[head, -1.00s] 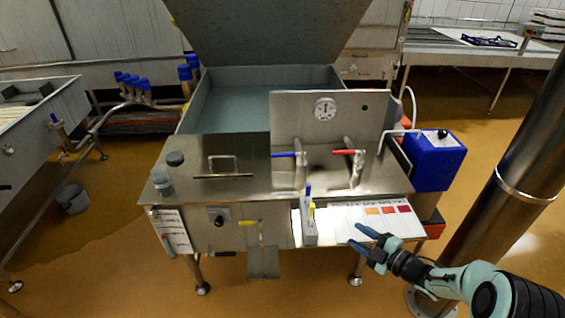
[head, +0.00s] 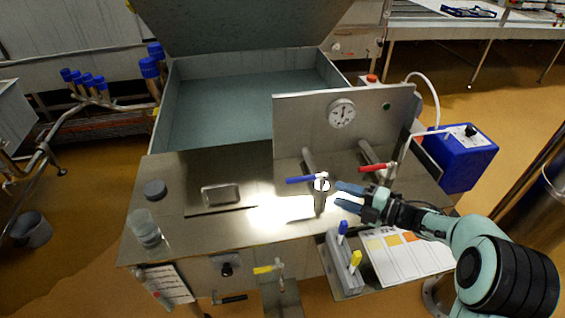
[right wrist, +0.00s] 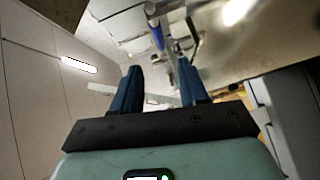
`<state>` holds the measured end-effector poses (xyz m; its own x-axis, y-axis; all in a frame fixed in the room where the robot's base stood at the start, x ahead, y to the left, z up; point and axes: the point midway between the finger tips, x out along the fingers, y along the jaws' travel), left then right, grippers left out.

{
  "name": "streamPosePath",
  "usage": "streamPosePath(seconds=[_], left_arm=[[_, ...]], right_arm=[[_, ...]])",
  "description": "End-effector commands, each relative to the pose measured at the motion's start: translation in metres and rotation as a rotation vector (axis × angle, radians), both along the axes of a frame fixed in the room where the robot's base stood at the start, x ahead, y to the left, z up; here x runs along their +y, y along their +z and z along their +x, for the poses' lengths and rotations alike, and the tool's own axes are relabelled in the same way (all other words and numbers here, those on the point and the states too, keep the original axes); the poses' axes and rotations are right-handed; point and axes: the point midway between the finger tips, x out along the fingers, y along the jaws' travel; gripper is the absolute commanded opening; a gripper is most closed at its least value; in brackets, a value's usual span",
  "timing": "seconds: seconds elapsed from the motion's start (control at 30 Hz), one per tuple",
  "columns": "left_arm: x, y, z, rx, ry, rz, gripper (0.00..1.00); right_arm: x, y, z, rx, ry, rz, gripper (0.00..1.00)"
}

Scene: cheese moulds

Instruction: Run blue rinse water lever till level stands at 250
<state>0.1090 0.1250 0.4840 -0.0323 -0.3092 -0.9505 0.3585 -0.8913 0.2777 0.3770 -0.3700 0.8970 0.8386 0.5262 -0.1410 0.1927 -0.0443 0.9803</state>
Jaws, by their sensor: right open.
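The blue lever (head: 301,180) sits on a valve on the steel top, its handle pointing left, roughly level. A blue handle also shows beyond my fingers in the right wrist view (right wrist: 157,38). My right gripper (head: 339,196) is open and empty, just right of the blue lever's valve, fingers pointing left. I cannot tell whether it touches the valve. Its two blue fingers stand apart in the right wrist view (right wrist: 158,88). Behind the valves, an open vat (head: 160,112) shows a blue-grey inside. The round dial (head: 342,113) is too small to read. My left gripper is out of view.
A red lever (head: 377,168) stands close behind my right gripper. A steel panel (head: 290,130) rises behind both valves. A holder with blue and yellow pens (head: 345,275) and a colour chart (head: 405,262) are in front. A blue box (head: 462,160) is at right.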

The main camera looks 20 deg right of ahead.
Motion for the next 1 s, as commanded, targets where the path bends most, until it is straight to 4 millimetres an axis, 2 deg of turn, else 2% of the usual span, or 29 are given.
streamPosePath(seconds=[0.13,0.27,0.7,0.83,1.0], left_arm=[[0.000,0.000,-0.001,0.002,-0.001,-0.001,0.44],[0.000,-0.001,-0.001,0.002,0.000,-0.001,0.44],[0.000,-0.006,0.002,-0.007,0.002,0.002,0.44],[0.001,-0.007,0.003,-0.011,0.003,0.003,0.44],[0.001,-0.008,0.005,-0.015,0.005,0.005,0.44]], right_arm=[[0.001,0.000,0.002,0.000,0.000,0.000,0.43],[0.008,-0.002,0.012,-0.001,0.001,0.001,0.43],[0.055,-0.016,0.086,0.001,0.002,0.002,0.43],[0.064,-0.018,0.101,0.000,0.001,0.001,0.43],[0.070,-0.019,0.111,0.001,0.000,0.001,0.43]])
